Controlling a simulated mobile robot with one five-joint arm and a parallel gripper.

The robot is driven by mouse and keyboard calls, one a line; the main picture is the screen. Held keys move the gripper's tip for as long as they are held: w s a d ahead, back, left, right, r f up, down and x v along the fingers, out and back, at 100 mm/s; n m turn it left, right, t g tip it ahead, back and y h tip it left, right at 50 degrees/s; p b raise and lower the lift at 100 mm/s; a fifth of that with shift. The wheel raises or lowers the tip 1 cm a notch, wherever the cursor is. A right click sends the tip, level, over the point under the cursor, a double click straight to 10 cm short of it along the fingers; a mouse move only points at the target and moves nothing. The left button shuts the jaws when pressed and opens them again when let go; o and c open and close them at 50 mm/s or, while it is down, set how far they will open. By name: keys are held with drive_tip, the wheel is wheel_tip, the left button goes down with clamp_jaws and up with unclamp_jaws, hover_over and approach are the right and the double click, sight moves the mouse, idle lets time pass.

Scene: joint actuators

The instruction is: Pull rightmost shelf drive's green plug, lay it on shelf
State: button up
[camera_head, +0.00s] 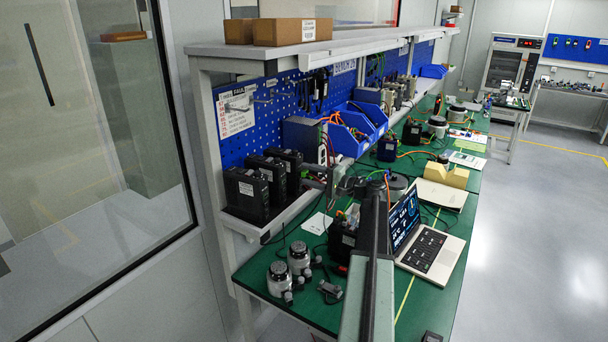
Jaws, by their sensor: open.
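Three black drives stand in a row on the narrow shelf (282,217) above the green bench. The rightmost drive (291,163) is the farthest from me. My gripper (316,178) is just right of this drive, at about shelf height, reached in from the right. Its jaws are small in view; they are open and nothing shows between them. I cannot tell whether they touch the drive.
The other two drives (246,195) are left of the rightmost one. A blue bin (345,140) and a grey unit with cables stand behind it. On the bench below are a laptop (425,240), two motors (299,258) and another black drive (342,240). Shelf room is tight.

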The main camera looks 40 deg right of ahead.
drive_tip(key=shift+c, duration=0.4)
clamp_jaws()
idle(1.0)
drive_tip(key=v, duration=0.6)
idle(1.0)
